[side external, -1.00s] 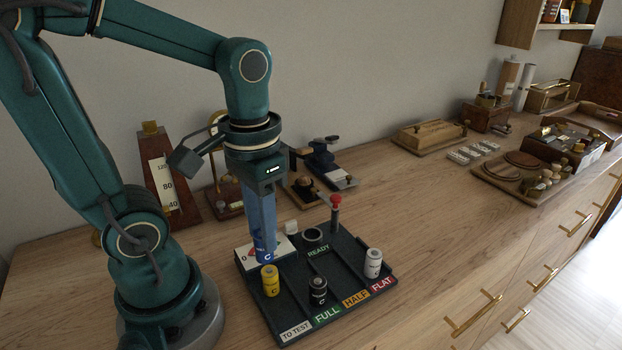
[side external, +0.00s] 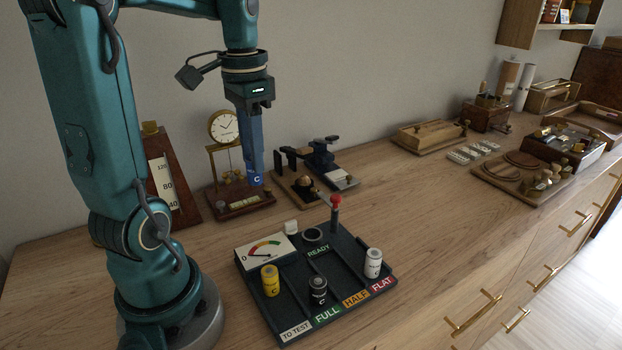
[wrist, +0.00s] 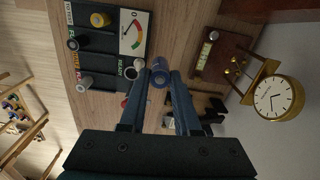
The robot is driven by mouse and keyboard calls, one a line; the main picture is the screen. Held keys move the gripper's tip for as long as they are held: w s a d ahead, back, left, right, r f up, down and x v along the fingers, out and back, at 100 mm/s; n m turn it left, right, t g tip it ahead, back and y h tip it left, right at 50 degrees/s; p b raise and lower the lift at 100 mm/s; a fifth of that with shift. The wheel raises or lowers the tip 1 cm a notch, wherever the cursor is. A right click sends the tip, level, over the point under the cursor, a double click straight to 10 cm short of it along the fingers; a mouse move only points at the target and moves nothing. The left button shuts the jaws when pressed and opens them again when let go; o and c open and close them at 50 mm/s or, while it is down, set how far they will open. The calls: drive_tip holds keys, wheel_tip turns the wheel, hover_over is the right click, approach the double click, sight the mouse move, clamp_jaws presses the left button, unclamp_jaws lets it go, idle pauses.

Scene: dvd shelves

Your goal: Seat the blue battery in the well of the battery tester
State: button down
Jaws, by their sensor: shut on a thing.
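My gripper (side external: 255,165) is shut on the blue battery (side external: 256,181), which hangs upright between the fingertips, clear of the bench. The battery's round end shows between the fingers in the wrist view (wrist: 160,72). The battery tester (side external: 262,315) is a dark board with a dial at its back left. Its well (side external: 312,235) is a dark ring behind the READY label and looks empty. The well also shows in the wrist view (wrist: 130,73), beside the held battery. A red-knobbed lever (side external: 335,202) stands at the board's back right.
A yellow battery (side external: 270,281), a black battery (side external: 318,290) and a white battery (side external: 373,263) stand upright in the tester's lanes. A brass clock (side external: 224,127) and a telegraph-like device (side external: 322,160) stand behind. The bench to the tester's right is clear.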

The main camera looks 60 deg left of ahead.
drive_tip(key=a, duration=0.3)
approach(327, 249)
drive_tip(key=s+a, duration=0.1)
drive_tip(key=a, duration=0.3)
drive_tip(key=shift+d+f+n, duration=0.15)
drive_tip(key=shift+f+n, duration=0.05)
drive_tip(key=shift+f, duration=0.75)
drive_tip(key=shift+d+f+n, duration=0.1)
drive_tip(key=shift+f+n, duration=0.1)
drive_tip(key=shift+f, duration=0.75)
drive_tip(key=shift+f, duration=0.15)
drive_tip(key=c, duration=0.6)
unclamp_jaws()
